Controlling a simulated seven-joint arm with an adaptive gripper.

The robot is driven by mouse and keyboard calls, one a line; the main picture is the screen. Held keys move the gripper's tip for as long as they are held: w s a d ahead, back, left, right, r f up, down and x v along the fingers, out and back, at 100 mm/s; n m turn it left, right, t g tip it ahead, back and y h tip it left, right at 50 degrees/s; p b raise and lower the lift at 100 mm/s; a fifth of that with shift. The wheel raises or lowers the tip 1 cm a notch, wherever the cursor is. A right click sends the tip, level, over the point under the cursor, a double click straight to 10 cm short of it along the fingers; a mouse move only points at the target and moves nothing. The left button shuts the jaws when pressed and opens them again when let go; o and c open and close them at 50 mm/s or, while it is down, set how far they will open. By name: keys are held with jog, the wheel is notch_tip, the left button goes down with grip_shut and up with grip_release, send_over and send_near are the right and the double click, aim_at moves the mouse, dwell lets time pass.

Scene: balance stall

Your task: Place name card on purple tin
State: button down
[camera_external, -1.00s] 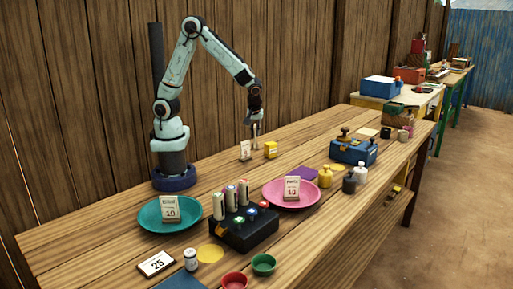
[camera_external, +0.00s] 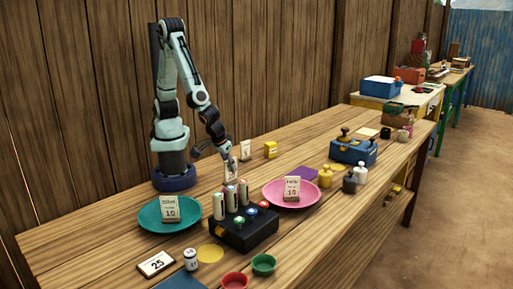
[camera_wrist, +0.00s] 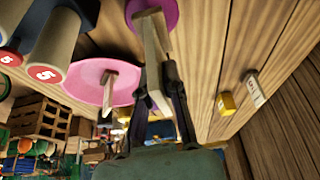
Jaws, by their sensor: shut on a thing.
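My gripper (camera_external: 228,154) is shut on a pale name card (camera_external: 231,170), held upright behind the row of tubes. In the wrist view the card (camera_wrist: 153,55) shows nearly edge-on between the fingers, so its face cannot be read. A round magenta-purple top (camera_wrist: 158,12), which looks like the purple tin, shows at the upper edge of the wrist view. The card's far end overlaps it in the picture; I cannot tell whether they touch. I cannot make out this tin in the external view, where the tubes and card block that spot.
A pink plate (camera_external: 273,201) and a teal plate (camera_external: 148,222) each bear a card. Upright tubes (camera_external: 218,207) stand by a dark button box (camera_external: 243,236). Another card (camera_external: 245,150) stands near a yellow box (camera_external: 270,150). A purple square (camera_external: 308,173) lies behind the pink plate.

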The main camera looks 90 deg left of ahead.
jog(key=shift+f, duration=0.9)
jog(key=shift+f, duration=0.15)
jog(key=c, duration=1.2)
grip_release()
jog(key=v, duration=1.2)
jog(key=a+r+m+g, duration=0.3)
jog(key=a, duration=1)
jog(key=s+a+m, duration=0.1)
jog(key=s+a, duration=0.1)
jog(key=s+a+m+h, duration=0.1)
jog(key=s+a+m, duration=0.1)
jog(key=a, duration=0.1)
jog(key=s+a+r+m+h, duration=0.1)
jog(key=s+a, duration=0.1)
jog(key=a, duration=0.1)
jog(key=shift+a+r+m, duration=0.1)
jog(key=shift+m, duration=0.3)
